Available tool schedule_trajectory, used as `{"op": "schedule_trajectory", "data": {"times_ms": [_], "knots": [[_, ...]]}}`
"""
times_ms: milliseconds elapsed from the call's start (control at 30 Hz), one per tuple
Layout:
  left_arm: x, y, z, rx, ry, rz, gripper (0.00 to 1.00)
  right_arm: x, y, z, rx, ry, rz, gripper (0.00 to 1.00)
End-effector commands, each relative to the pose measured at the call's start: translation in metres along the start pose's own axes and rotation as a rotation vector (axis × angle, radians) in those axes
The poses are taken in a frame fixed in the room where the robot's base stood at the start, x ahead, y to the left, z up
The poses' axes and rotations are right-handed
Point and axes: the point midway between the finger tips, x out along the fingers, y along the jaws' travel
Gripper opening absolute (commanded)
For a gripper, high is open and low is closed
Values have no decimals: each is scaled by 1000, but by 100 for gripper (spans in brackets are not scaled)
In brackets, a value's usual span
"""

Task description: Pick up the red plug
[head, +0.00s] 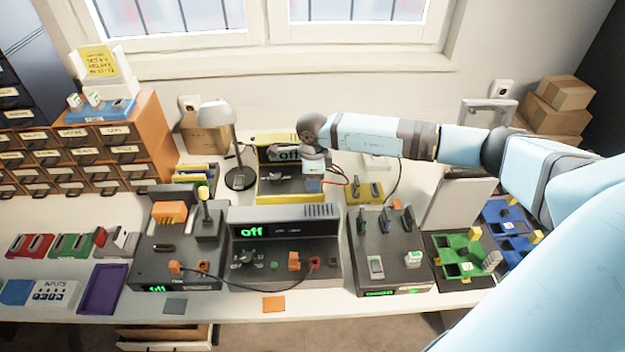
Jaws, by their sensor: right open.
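A small red plug (315,262) sits at the right end of the front black device (285,282), beside an orange plug (293,261). My right arm reaches in from the right. My right gripper (313,184) is open and points down over the right part of the yellow-framed device (262,189) behind. It is behind the red plug and apart from it. Its fingertips are small here, and the arm hides part of the yellow-framed device. My left gripper is not in view.
Black consoles stand left (160,268) and right (395,275) of the front device. A grey lamp (216,115) and a drawer cabinet (150,130) stand at the back left. Green (455,270) and blue trays lie at right. A purple tray (103,288) is near the front edge.

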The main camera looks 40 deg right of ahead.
Motion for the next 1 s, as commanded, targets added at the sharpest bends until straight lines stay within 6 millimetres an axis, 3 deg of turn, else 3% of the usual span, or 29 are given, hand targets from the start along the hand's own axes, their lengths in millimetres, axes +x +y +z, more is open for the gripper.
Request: {"op": "schedule_trajectory", "data": {"times_ms": [67,200,300,733,867,1000], "knots": [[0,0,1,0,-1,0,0,0,0,0,0,0,0,49],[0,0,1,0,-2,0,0,0,0,0,0,0,0,17],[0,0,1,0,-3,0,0,-1,0,0,0,0,0,0],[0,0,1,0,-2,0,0,-8,0,0,0,-1,-1,0],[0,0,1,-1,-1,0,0,-24,-1,1,-1,-3,-3,0],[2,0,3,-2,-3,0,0,-54,-2,0,-1,-3,-5,0]]}}
